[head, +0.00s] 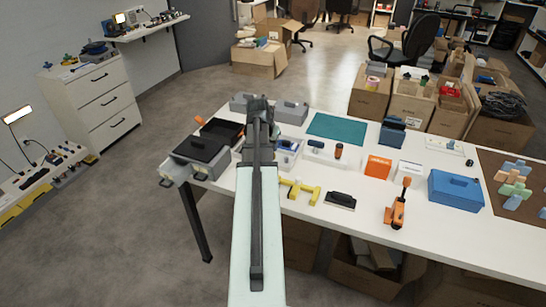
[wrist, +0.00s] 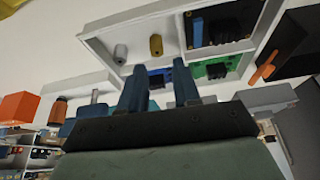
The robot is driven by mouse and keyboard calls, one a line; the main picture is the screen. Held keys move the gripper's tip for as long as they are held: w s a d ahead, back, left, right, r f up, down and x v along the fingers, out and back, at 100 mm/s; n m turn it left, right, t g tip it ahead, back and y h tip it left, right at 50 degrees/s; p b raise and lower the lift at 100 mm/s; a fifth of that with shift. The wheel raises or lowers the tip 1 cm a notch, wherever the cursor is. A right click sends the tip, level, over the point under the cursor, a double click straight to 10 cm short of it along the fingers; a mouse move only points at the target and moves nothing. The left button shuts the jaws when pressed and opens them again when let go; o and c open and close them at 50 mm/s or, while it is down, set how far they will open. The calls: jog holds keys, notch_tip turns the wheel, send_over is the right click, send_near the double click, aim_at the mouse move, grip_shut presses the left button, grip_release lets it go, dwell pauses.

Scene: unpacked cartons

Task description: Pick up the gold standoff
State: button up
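The gold standoff (wrist: 155,46) is a small brass-coloured cylinder in a compartment of a white divided tray (wrist: 97,43), in the wrist view. A grey standoff (wrist: 121,54) stands to its left in the same compartment. In the picture the gold standoff appears just beyond the gap between the fingertips; the exact distance is unclear. In the head view my arm covers part of the tray area, and I cannot make out the gold standoff or the fingertips there.
Other compartments hold a green board (wrist: 217,70) and dark parts. A black bin (head: 222,130) lies left of my arm. A yellow part (head: 300,190), an orange box (head: 378,167) and a blue case (head: 455,190) are to the right. The table front has bare patches.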

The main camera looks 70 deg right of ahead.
jog(key=shift+a+x, duration=0.15)
jog(key=shift+x, duration=1.2)
jog(key=shift+a+x, duration=0.1)
jog(key=shift+x, duration=1.25)
jog(key=shift+s+f, duration=0.1)
grip_shut()
